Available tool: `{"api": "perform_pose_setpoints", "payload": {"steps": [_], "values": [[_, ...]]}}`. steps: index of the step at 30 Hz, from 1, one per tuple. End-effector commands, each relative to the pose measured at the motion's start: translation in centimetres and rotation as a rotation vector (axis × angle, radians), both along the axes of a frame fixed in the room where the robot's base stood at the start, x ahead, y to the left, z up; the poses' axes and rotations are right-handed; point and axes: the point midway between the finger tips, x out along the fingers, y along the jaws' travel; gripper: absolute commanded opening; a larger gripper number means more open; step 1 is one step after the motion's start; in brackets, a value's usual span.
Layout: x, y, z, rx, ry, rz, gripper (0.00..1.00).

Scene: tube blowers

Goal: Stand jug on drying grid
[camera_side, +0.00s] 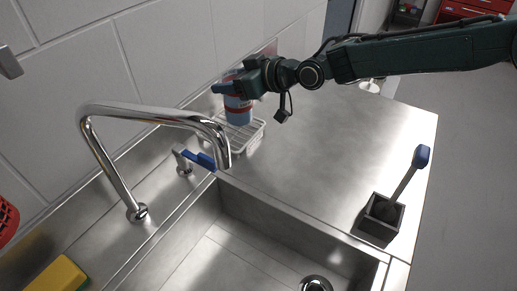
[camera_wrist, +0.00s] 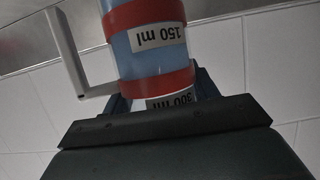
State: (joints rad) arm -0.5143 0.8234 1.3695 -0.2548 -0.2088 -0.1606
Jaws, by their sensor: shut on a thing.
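The jug (camera_side: 238,112) is blue with red bands and is upright over the drying grid (camera_side: 249,136), a pale wire rack on the counter by the wall. Its base overlaps the grid in the side view; I cannot tell whether it touches. In the wrist view the jug (camera_wrist: 150,50) shows "150 ml" and "300 ml" labels and a grey handle at the left. My gripper (camera_side: 238,87) is shut on the jug's upper part, and its fingers sit on both sides of it in the wrist view. The jug's far side is hidden.
A chrome tap (camera_side: 150,112) arches left of the grid, with a blue-handled lever (camera_side: 199,159) near it. The sink (camera_side: 270,235) lies in front. A brush in a dark holder (camera_side: 381,218) stands at right. The counter between is clear.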

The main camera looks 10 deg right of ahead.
Motion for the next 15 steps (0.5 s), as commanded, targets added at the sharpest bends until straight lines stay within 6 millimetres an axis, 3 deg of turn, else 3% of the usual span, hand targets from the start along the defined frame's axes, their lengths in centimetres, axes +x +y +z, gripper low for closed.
{"api": "perform_pose_setpoints", "payload": {"steps": [9,15], "values": [[0.0,0.0,-3.2,0.001,-0.001,0.0,0.01],[0.0,0.0,-3.4,0.003,-0.003,0.0,0.01]]}}
